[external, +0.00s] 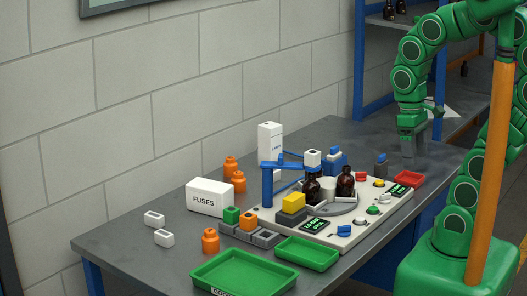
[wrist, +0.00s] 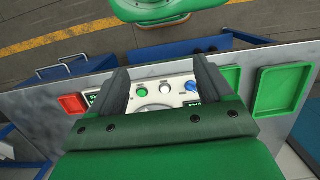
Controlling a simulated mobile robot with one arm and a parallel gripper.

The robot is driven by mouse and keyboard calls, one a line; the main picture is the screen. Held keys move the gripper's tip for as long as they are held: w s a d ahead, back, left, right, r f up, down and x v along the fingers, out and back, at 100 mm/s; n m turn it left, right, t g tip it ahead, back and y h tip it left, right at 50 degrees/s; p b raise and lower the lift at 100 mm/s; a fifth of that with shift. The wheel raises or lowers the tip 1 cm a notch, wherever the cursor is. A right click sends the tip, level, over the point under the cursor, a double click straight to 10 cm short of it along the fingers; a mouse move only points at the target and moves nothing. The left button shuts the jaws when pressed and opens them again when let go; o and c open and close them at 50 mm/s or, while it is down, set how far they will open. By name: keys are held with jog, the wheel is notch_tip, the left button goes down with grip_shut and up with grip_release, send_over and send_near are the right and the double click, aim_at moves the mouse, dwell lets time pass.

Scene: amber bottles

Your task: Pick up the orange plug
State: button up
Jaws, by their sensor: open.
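Several orange pieces stand on the table's left half. A small orange block (external: 249,220) sits in a grey holder beside a green block. I cannot tell which is the plug. My gripper (external: 408,152) is at the table's far right end, well away from all of them. In the wrist view its two fingers (wrist: 161,72) are apart with nothing held; no orange piece shows there.
Between us stands a white panel (external: 345,240) with buttons and a turntable holding brown bottles (external: 345,181). A blue post with an arm (external: 267,186) rises beside it. Green trays (external: 240,274) and a red tray (external: 395,177) lie around. The fuses box (external: 208,197) stands left.

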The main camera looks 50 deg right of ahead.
jog(key=w+a, duration=0.4)
jog(key=w, duration=1.2)
jog(key=t, duration=0.2)
send_over(210, 231)
jog(key=f, duration=1.7)
jog(key=shift+s+d+f, duration=0.15)
jog(key=shift+d+f, duration=0.15)
jog(key=shift+d, duration=0.05)
jog(key=shift+a+f, duration=0.35)
jog(key=shift+f, duration=0.05)
jog(key=shift+w+f, duration=0.2)
jog(key=shift+f, duration=3.6)
jog(key=c, duration=1.2)
jog(key=shift+o, duration=0.2)
